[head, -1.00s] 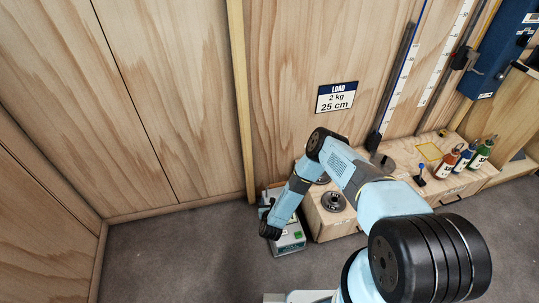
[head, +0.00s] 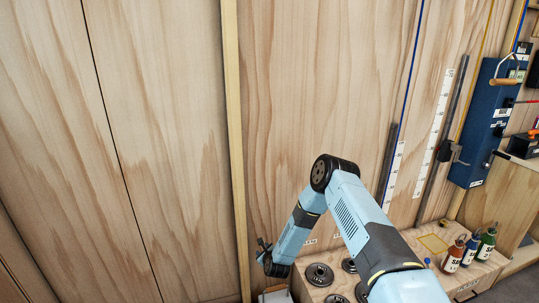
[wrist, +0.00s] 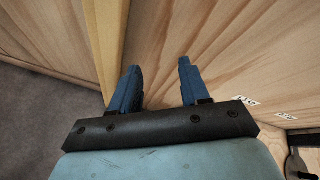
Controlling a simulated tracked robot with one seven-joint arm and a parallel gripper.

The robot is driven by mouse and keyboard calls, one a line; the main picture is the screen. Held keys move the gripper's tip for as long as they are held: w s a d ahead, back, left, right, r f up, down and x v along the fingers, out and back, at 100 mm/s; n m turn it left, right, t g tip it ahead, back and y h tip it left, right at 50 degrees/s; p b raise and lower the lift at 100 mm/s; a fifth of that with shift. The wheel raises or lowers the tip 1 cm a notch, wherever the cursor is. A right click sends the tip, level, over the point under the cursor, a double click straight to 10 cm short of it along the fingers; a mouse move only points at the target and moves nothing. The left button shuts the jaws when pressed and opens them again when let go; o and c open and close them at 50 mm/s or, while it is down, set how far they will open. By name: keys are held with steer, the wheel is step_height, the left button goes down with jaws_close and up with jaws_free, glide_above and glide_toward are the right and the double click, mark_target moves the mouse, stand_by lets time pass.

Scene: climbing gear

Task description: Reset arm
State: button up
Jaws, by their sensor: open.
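My light blue arm reaches from the bottom right of the head view up to a black elbow, then bends down to the left. My gripper (head: 263,247) is at its end, near the plywood wall and left of the wooden box. In the wrist view my gripper (wrist: 159,68) shows two blue fingers spread apart with nothing between them. The fingers point toward the plywood wall (wrist: 220,50) and a pale wooden batten (wrist: 107,40).
Black weight discs (head: 319,275) lie on a wooden box (head: 303,292) just right of my gripper. Several bottles (head: 470,250) stand at the right. A blue panel (head: 485,130) and a measuring strip (head: 433,130) are on the wall. Grey floor (wrist: 40,115) is clear in the wrist view.

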steer(key=w+d+r+n+g, duration=0.1)
steer(key=w+r+n, duration=0.15)
steer(key=r, duration=0.45)
steer(key=w+d+r+n, duration=0.1)
steer(key=r+n, duration=0.2)
steer(key=r, duration=0.5)
steer(key=s+d+r+n+g, duration=0.1)
steer(key=s+d+r+n, duration=0.25)
steer(key=r, duration=0.75)
steer(key=s+d+r+n+h, duration=0.1)
steer(key=s+d+r+n, duration=0.2)
steer(key=r, duration=0.8)
steer(key=s+d+r+n+g, duration=0.15)
steer(key=d+r+n, duration=0.3)
steer(key=r, duration=0.55)
steer(key=s+d+r+n+g+h, duration=0.15)
steer(key=s+d+r, duration=0.25)
steer(key=s+r, duration=0.45)
steer(key=s+d+r+n+h, duration=0.1)
steer(key=s+d+r+n, duration=0.4)
steer(key=s, duration=0.6)
steer(key=s+d+r+n, duration=0.1)
steer(key=s+d+r, duration=0.1)
steer(key=s, duration=0.9)
steer(key=s+d+r+n+g, duration=0.1)
steer(key=s+d+n, duration=0.1)
steer(key=s, duration=0.9)
steer(key=shift+s+r, duration=0.35)
steer(key=shift+s, duration=0.05)
